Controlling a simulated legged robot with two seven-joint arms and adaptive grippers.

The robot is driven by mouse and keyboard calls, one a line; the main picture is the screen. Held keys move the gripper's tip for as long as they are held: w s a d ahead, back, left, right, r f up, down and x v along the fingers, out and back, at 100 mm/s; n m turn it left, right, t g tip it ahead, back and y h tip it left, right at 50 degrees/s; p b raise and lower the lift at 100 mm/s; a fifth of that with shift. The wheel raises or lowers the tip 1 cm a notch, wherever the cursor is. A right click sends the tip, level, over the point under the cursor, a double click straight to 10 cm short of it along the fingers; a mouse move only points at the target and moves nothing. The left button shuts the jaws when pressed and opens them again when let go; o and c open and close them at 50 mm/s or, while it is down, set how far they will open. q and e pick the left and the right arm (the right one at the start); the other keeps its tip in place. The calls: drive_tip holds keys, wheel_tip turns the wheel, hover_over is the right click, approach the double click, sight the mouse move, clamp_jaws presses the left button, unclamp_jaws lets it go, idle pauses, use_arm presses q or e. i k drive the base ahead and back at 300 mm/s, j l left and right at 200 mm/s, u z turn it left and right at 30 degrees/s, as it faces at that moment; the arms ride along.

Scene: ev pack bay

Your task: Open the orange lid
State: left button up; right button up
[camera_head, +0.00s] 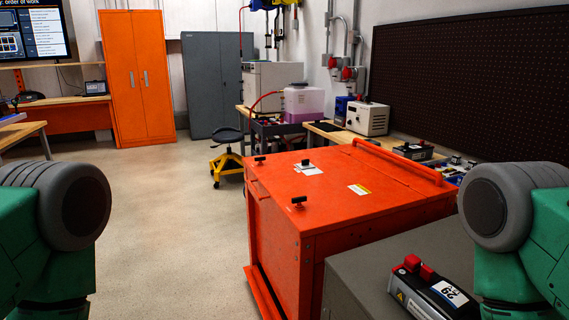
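An orange box (292,256) stands right of centre on the floor. Its orange lid (330,203) lies flat and closed on top. The lid carries small black latches or knobs along its left and front sides, white labels, and a raised orange bar (402,162) along its far right edge. My green and grey arm links show at the left and right picture edges. Neither gripper is in view, and nothing of mine is seen touching the lid.
A grey surface (375,262) adjoins the box at front right, holding a black and red module (433,290). Benches with equipment stand behind, near a yellow-based stool (227,160). An orange cabinet (137,80) stands at the back. The floor left of the box is clear.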

sight(341, 191)
drive_tip(key=i+j+z, duration=0.3)
drive_tip(key=i+j, duration=0.2)
drive_tip(key=i+j+z, duration=0.3)
drive_tip(key=i+j, duration=0.2)
drive_tip(key=j, duration=0.15)
